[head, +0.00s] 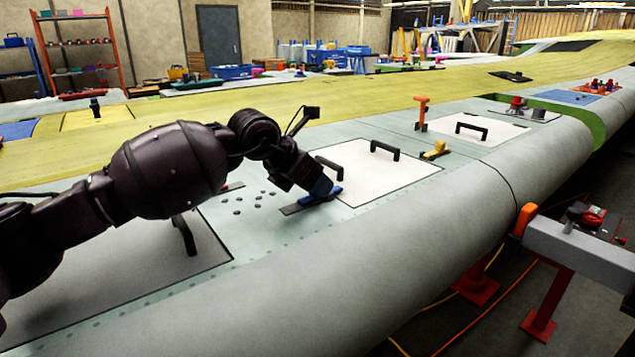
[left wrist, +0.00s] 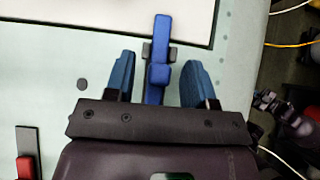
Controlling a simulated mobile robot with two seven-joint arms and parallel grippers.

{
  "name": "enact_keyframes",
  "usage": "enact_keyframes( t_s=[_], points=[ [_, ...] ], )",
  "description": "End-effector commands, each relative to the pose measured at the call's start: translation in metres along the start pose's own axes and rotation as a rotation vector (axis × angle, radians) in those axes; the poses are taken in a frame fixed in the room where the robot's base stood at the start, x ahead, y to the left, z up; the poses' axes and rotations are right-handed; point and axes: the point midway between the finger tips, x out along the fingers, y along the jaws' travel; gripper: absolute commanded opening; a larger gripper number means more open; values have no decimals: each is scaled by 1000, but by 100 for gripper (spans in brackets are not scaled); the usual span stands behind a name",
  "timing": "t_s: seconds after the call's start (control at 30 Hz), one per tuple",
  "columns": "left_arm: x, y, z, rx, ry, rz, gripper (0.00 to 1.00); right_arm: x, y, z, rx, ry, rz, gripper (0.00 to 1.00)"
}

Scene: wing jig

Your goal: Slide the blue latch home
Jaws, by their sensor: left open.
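The blue latch (left wrist: 158,50) is a narrow bar with a raised block, lying on the pale green wing skin. Its far end overlaps the edge of a white panel in the left wrist view. In the head view the latch (head: 334,192) is partly hidden by my left gripper (head: 322,191), beside the near-left corner of the white panel (head: 395,185). In the left wrist view my left gripper (left wrist: 158,80) is open, with one blue finger on each side of the latch's block and a visible gap on both sides.
A red latch (left wrist: 26,166) sits on a dark strip at lower left in the left wrist view. The panel has black handles (head: 384,149). A yellow latch (head: 435,150) and an orange upright clamp (head: 422,112) stand farther right. Loose fasteners (head: 258,198) lie left of the gripper.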

Motion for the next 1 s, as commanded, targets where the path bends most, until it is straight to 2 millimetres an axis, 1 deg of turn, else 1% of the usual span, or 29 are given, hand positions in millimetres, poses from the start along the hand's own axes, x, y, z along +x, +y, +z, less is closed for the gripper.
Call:
enact_keyframes(
  t_s=[0.03, 0.2, 0.4, 0.5, 0.7, 1.0],
  points=[
    [-13, 0, 3, 4, -4, 5, 50, -2, 1, -5, 0, 8, 1, 0],
    [-45, 0, 4, 4, -5, 6, 50, -4, 2, -11, 2, 17, 4, 0],
    [-76, 0, 3, 2, -4, 4, 50, -6, 1, -8, 11, 10, 7, 0],
    [-86, 0, 2, 2, -4, 3, 50, -7, 0, -6, 16, 7, 8, 0],
    [-95, 0, 1, 1, -3, 1, 50, -7, 0, -8, 21, 12, 9, 0],
    [-95, 0, 1, 1, -2, 0, 50, -8, 0, -8, 16, 13, 8, 0]
  ],
)
